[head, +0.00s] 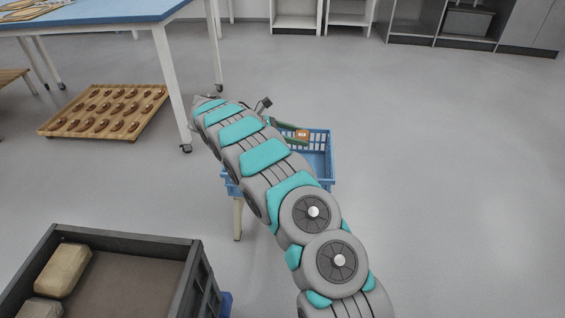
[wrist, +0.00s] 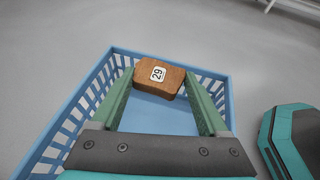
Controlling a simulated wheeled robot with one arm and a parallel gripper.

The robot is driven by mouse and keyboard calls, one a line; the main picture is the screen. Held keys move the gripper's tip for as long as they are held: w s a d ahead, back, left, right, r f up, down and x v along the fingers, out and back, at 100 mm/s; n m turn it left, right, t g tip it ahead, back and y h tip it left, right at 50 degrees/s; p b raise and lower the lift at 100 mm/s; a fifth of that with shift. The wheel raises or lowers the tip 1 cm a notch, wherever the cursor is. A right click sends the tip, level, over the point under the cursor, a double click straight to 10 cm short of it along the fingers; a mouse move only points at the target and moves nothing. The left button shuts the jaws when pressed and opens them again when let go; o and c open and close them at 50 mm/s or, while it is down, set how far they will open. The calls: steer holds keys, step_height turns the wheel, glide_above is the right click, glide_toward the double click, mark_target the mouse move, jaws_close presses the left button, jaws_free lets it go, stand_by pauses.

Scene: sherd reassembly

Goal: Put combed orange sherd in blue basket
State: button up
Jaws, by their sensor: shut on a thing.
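An orange-brown sherd (wrist: 171,88) with a white label reading 29 sits between the two green fingers of my gripper (wrist: 160,84) in the wrist view. My gripper is shut on it. The sherd is over the far part of the blue basket (wrist: 222,93), with the basket's blue floor below it. In the head view the sherd (head: 302,133) shows small near the basket's far rim, and my arm hides much of the basket (head: 328,160). I cannot make out combing on the sherd or its exact height above the floor.
The basket rests on a stand with a pale leg (head: 238,218). A dark crate (head: 120,238) with pale blocks is at the lower left. A wooden tray (head: 60,127) of brown pieces lies under a blue-topped table (head: 100,12). The floor to the right is clear.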

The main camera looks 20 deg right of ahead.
step_height(320, 180, down, 10)
steer(key=shift+r+b, duration=0.25)
steer(key=shift+b, duration=0.05)
steer(key=shift+f, duration=0.6)
steer(key=o, duration=1.2)
steer(key=shift+s, duration=0.1)
steer(key=shift+o, duration=0.2)
steer(key=shift+r, duration=0.25)
steer(key=v, duration=1.2)
steer(key=shift+r+p, duration=0.45)
